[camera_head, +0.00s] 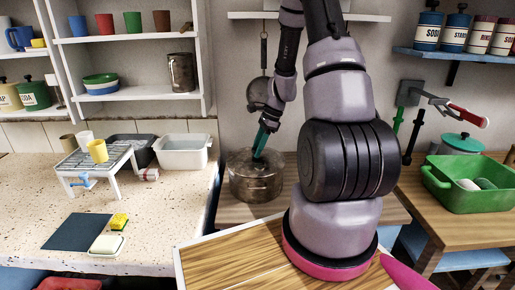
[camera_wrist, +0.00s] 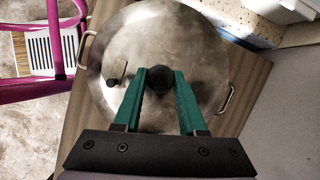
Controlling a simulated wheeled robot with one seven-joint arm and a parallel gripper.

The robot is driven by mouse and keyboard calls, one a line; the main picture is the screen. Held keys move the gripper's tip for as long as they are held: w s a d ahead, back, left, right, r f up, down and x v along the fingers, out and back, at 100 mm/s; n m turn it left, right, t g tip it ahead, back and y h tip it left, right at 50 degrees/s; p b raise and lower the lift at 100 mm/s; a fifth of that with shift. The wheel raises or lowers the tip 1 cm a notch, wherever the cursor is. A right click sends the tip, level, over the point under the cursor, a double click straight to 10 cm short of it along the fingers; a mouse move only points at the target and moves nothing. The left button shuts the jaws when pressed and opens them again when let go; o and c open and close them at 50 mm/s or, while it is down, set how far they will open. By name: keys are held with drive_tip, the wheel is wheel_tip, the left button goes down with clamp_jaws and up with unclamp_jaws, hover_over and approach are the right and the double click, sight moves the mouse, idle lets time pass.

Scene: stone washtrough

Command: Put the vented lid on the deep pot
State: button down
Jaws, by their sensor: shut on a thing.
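The deep pot (camera_head: 256,187) is a brownish metal pot with side handles, standing on the wooden counter in the middle of the head view. My gripper (camera_head: 259,154) is above it, pointing down. In the wrist view its green fingers (camera_wrist: 160,76) are shut on the dark round knob (camera_wrist: 160,84) of the vented lid (camera_wrist: 160,35), a grey metal disc with a small dark fitting to the left of the knob. The lid covers the pot's mouth, and pot handles (camera_wrist: 229,99) show beyond its edge. I cannot tell whether its rim touches the pot all round.
A ladle (camera_head: 259,93) hangs on the wall behind the pot. To the left, the speckled counter (camera_head: 170,225) holds a rack, tubs, a sponge and a dark mat. To the right, a green basin (camera_head: 437,187) and a teal-lidded pot (camera_head: 460,144) stand on another table.

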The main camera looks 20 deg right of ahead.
idle(0.3)
unclamp_jaws()
drive_tip(key=shift+f, duration=0.1)
drive_tip(key=shift+r, duration=3.55)
